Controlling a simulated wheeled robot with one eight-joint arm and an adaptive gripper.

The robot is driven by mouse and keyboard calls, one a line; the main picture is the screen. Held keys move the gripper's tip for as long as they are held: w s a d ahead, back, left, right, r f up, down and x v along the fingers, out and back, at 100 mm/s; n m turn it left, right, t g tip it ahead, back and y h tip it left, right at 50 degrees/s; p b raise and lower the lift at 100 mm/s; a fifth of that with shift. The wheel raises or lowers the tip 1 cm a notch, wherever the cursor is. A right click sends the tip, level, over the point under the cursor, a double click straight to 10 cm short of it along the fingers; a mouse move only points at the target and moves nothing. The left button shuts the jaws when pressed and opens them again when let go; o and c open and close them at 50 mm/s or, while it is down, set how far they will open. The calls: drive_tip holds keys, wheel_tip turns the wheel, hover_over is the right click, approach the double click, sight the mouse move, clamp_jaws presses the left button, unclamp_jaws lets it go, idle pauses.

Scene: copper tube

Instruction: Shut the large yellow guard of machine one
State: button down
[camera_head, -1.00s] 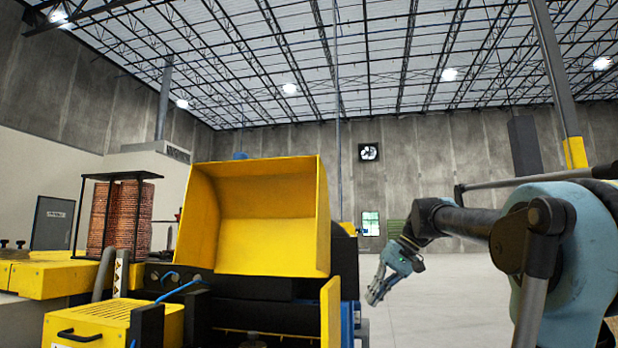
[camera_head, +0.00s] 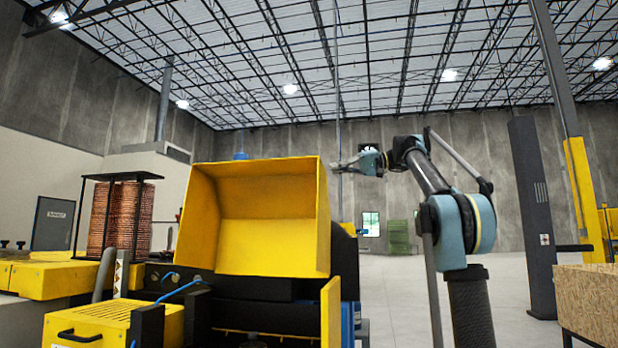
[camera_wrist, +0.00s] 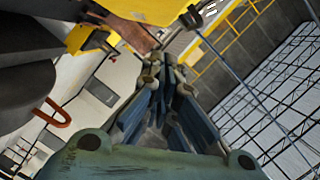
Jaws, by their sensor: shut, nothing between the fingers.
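The large yellow guard (camera_head: 270,235) is a deep box-like hood. It stands swung up and open on top of the machine in the middle of the head view, its hollow side facing me. My gripper (camera_head: 338,166) is raised at the guard's upper right corner, pointing left. The head view does not settle whether it touches the guard or is nearer or farther. In the wrist view my gripper (camera_wrist: 163,66) has its fingers drawn together with nothing between them. Yellow machine parts fill the top of the wrist view; I cannot tell which part they are.
A narrow yellow panel (camera_head: 331,312) stands upright below the guard's right edge. A yellow box with a black handle (camera_head: 80,336) is at the front left. A copper coil rack (camera_head: 120,215) stands behind left. A wooden crate (camera_head: 592,303) is at right. Floor between is clear.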

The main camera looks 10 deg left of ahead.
drive_tip(key=r, duration=0.1)
hover_over(308, 191)
drive_tip(key=shift+w+f, duration=0.15)
drive_tip(key=shift+f, duration=0.65)
drive_tip(key=shift+w+f, duration=0.15)
drive_tip(key=shift+f, duration=0.6)
drive_tip(key=shift+s+a, duration=0.1)
